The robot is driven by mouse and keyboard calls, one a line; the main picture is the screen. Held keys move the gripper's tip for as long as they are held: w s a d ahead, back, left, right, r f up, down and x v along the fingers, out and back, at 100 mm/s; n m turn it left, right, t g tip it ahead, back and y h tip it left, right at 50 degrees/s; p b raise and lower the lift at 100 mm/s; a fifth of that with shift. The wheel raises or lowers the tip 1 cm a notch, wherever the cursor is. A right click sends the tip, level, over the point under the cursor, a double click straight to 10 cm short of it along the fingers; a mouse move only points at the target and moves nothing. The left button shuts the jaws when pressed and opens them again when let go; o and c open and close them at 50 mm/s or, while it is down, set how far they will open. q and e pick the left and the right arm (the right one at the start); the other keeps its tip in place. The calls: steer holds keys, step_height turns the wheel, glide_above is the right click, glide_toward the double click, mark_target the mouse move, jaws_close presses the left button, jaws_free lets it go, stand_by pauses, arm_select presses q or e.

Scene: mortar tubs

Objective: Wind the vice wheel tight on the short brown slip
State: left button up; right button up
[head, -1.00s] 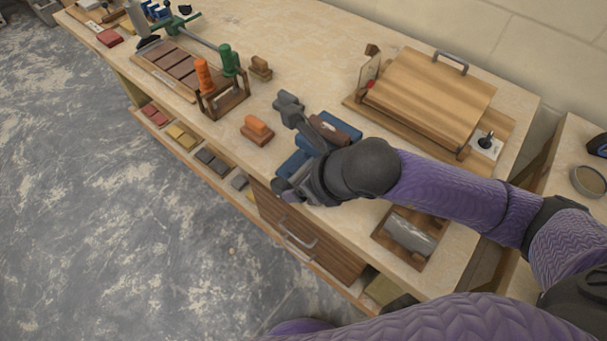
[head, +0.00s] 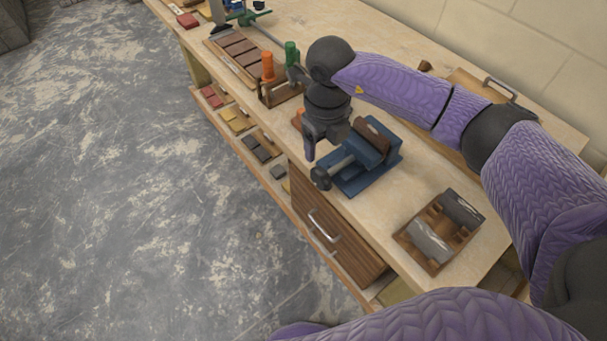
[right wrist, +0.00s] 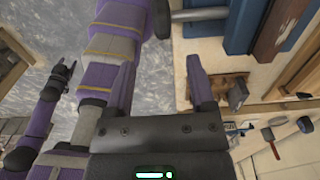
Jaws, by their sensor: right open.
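The blue vice (head: 365,178) stands on the bench near its front edge, with a brown slip (head: 373,132) at its jaws. Whether the jaws touch the slip cannot be told. The vice's dark wheel (head: 320,178) is at the end of the pale screw, towards the bench edge. My right gripper (head: 309,148) hangs beside the vice, just behind the wheel and apart from it. In the right wrist view its two fingers (right wrist: 160,65) are spread with nothing between them. My left gripper (right wrist: 62,75) shows small at the left there; its jaws are unclear.
A wooden tray (head: 405,237) with grey blocks stands to the right of the vice. A rack (head: 265,97) with orange and green handles is behind my right gripper. A drawer (head: 335,245) with a metal handle lies below the bench edge. Open floor is at left.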

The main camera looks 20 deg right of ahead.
mark_target(322, 171)
step_height(322, 171, down, 9)
steer(key=shift+d+f+b, duration=0.1)
steer(key=shift+d+b, duration=0.05)
steer(key=shift+b, duration=0.8)
steer(key=shift+f, duration=0.2)
steer(key=c, duration=0.3)
jaws_close()
